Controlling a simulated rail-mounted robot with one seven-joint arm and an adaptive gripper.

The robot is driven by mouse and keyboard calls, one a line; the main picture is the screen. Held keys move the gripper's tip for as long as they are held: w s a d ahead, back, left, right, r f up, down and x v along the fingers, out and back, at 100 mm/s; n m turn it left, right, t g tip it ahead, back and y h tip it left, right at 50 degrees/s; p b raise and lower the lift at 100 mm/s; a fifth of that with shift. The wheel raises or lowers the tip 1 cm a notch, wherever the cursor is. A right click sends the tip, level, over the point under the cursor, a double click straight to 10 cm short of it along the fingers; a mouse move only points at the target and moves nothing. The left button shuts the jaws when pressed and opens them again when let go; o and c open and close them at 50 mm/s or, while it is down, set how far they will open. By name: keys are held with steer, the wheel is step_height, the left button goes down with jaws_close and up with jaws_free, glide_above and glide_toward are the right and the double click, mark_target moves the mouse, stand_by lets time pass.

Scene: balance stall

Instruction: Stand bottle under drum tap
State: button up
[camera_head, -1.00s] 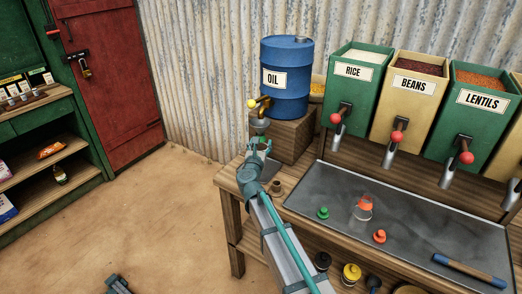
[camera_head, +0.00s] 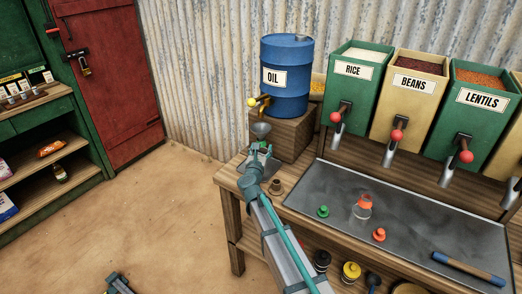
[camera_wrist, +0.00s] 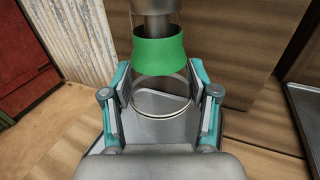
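The clear bottle with a green band (camera_wrist: 158,55) stands upright in the wrist view, between my finger pads. A grey metal part shows at its top. In the head view its green band (camera_head: 263,147) shows below a grey funnel (camera_head: 261,129). The funnel is below the drum tap (camera_head: 263,101), which has a yellow knob, on the blue OIL drum (camera_head: 287,78). My gripper (camera_wrist: 163,105) has its fingers spread on both sides of the bottle, with what look like narrow gaps. A metal plate lies under the bottle; exact alignment with the tap is hard to tell.
A metal tray (camera_head: 430,233) on the bench holds an orange-banded bottle (camera_head: 363,206), a green cap (camera_head: 323,212), an orange cap (camera_head: 379,235) and a blue-ended rod (camera_head: 468,270). A small brown cup-like object (camera_head: 276,187) stands beside my arm. A wooden block (camera_head: 290,135) carries the drum.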

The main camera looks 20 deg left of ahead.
steer(key=o, duration=0.4)
steer(key=shift+r, duration=0.2)
steer(key=s, duration=0.4)
steer(key=s+d+b, duration=0.1)
steer(key=s, duration=0.3)
steer(key=s+d+b, duration=0.1)
steer(key=s, duration=0.2)
steer(key=shift+s+d, duration=0.1)
steer(key=shift+s, duration=0.3)
